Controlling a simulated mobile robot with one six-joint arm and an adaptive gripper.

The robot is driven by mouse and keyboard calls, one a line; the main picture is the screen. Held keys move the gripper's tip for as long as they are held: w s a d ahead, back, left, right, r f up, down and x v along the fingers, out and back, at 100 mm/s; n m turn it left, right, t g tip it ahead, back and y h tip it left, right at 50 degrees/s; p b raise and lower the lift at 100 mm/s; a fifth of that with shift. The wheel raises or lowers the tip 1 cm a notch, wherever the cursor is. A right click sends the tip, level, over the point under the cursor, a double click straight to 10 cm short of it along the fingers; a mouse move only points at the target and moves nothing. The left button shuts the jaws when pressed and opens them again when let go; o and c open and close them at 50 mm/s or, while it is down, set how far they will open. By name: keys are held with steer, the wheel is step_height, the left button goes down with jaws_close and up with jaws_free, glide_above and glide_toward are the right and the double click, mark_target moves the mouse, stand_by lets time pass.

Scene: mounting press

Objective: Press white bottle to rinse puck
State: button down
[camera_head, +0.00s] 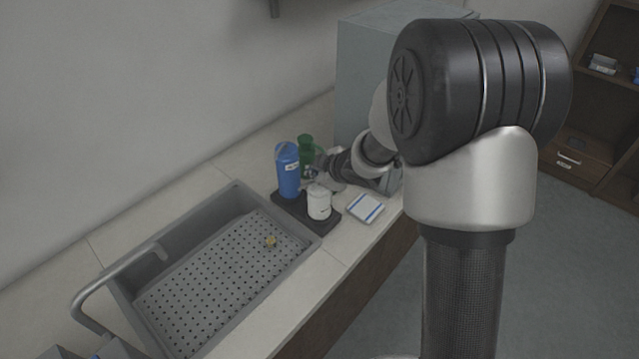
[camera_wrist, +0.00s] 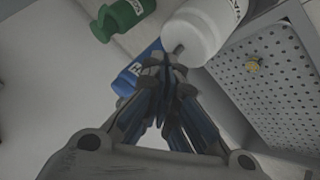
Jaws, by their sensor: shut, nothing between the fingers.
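The white bottle (camera_head: 319,203) stands upright on a dark tray (camera_head: 291,207) beside the sink in the head view. In the wrist view the white bottle (camera_wrist: 206,27) is at the top, just beyond my fingertips. My gripper (camera_wrist: 168,62) is shut and empty, its tips at the bottle's near end; I cannot tell whether they touch it. In the head view my gripper (camera_head: 314,173) is above and behind the bottle, partly hidden. The small yellowish puck (camera_head: 270,241) lies on the perforated sink plate; it also shows in the wrist view (camera_wrist: 253,63).
A blue bottle (camera_head: 287,170) and a green bottle (camera_head: 306,147) stand close behind the white one. A white and blue pad (camera_head: 366,208) lies on the counter to the right. The sink (camera_head: 222,275) with a curved faucet (camera_head: 117,274) is to the left. A grey cabinet (camera_head: 362,75) stands behind my arm.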

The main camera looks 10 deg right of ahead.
mark_target(317, 186)
steer(key=shift+r+p, duration=2.45)
steer(key=shift+r, duration=0.1)
steer(key=shift+f, duration=0.15)
steer(key=s+d+r+m+h+b, duration=0.2)
steer(key=s+d+r+m+h, duration=0.4)
steer(key=s+r, duration=0.6)
steer(key=s+a+m+g+y, duration=0.1)
steer(key=s+a+m+g, duration=0.1)
steer(key=s, duration=1)
steer(key=s+a+m+g+y+b, duration=0.1)
steer(key=s+a+m+g+y, duration=0.1)
steer(key=s, duration=1)
steer(key=a+m, duration=0.1)
steer(key=m, duration=0.1)
steer(key=shift+m, duration=0.3)
